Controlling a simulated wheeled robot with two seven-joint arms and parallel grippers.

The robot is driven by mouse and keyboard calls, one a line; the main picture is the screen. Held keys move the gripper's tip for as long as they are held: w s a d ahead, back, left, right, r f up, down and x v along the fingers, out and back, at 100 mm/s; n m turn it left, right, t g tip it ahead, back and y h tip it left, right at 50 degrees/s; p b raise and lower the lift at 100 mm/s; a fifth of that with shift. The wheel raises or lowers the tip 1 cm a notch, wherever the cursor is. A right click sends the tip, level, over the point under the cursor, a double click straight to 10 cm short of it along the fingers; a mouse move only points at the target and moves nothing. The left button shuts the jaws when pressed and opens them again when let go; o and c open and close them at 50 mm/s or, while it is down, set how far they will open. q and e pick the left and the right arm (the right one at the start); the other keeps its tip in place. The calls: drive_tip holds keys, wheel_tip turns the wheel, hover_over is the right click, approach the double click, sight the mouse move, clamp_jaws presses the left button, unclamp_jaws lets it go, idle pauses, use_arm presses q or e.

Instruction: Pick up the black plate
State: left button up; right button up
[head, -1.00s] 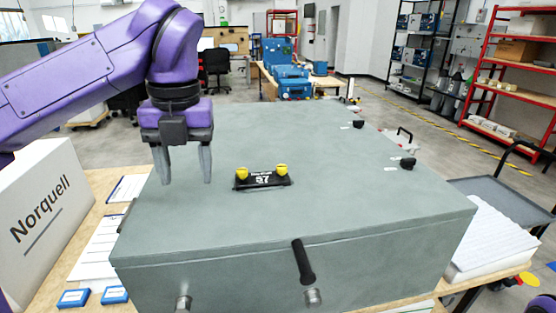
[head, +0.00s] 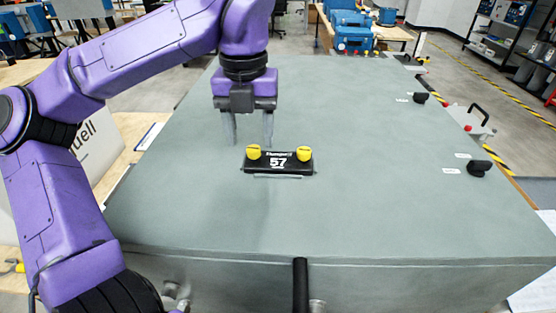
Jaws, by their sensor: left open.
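The black plate (head: 279,163) lies on the grey-green top of a large box (head: 380,190). My right gripper does not show.
A black handle (head: 300,285) stands at the box's front edge. Black latches (head: 479,168) sit along its right side. A white carton (head: 95,150) is at the left, partly behind my arm. The box top around the plate is clear.

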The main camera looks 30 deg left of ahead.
sight(255, 147)
use_arm(q)
drive_tip(key=f, duration=0.1)
drive_tip(key=w+f, duration=0.1)
drive_tip(key=f, duration=0.1)
drive_tip(key=shift+w, duration=0.25)
drive_tip(key=shift+s+f, duration=0.15)
drive_tip(key=shift+f, duration=0.05)
drive_tip(key=shift+s+r, duration=0.15)
drive_tip(key=shift+s, duration=0.25)
drive_tip(key=shift+w, duration=0.25)
clamp_jaws()
